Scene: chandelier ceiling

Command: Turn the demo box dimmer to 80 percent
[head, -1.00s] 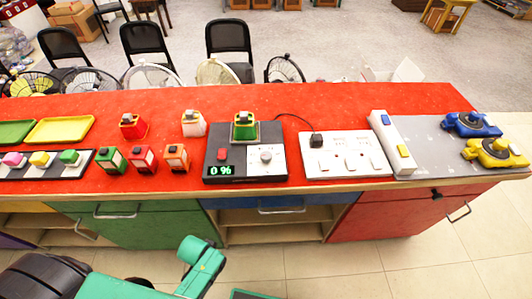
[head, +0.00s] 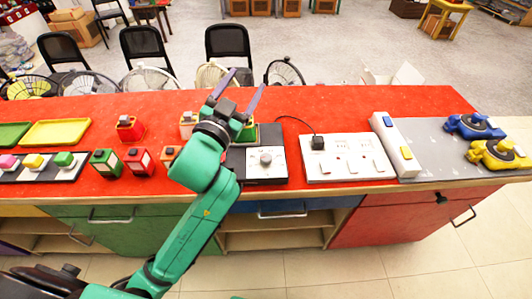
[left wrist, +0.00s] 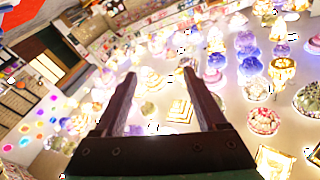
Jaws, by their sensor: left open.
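The demo box (head: 238,160) is a black and light grey unit on the red counter. Its dimmer knob (head: 266,158), a round grey dial, shows on the right part of its top. The left part of the box, with its display and red button, is hidden behind my left arm. My left gripper (head: 246,80) is open and empty, fingers pointing up, above and to the left of the knob in the picture. The left wrist view shows the open fingers (left wrist: 161,90) against lit chandeliers. My right gripper is out of view.
A white socket panel (head: 345,170) with a plugged-in cord lies right of the box. A white power strip (head: 392,145) is beyond it. Several small coloured lamp blocks, such as a green one (head: 106,163), stand left. Fans and black chairs stand behind the counter.

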